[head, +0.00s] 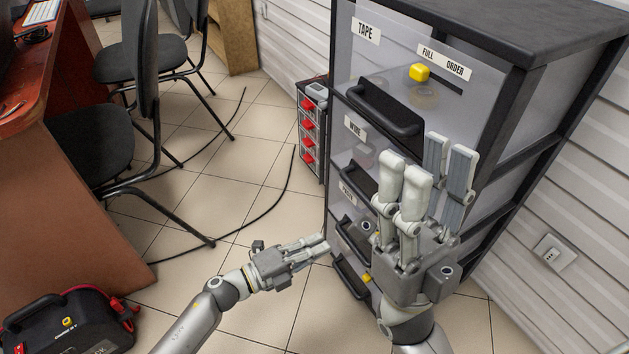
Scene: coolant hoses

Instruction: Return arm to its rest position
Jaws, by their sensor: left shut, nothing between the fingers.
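My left gripper (320,244) is low in the middle of the head view, over the tiled floor (232,315). Its fingers lie close together, point right towards the drawer cabinet, and hold nothing. My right gripper (426,162) is nearer the camera, in front of the drawer cabinet (485,105). Its fingers point up and stand apart in two pairs, with nothing seen between them. It hides part of the cabinet's front. I cannot tell whether it touches the cabinet.
The cabinet has several clear drawers with black handles (384,108). A small organiser with red-handled drawers (310,128) stands beside it. Chairs (93,143) and a brown desk (70,215) stand left. A black and red case (67,325) is bottom left. Dark cables (275,207) cross the floor.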

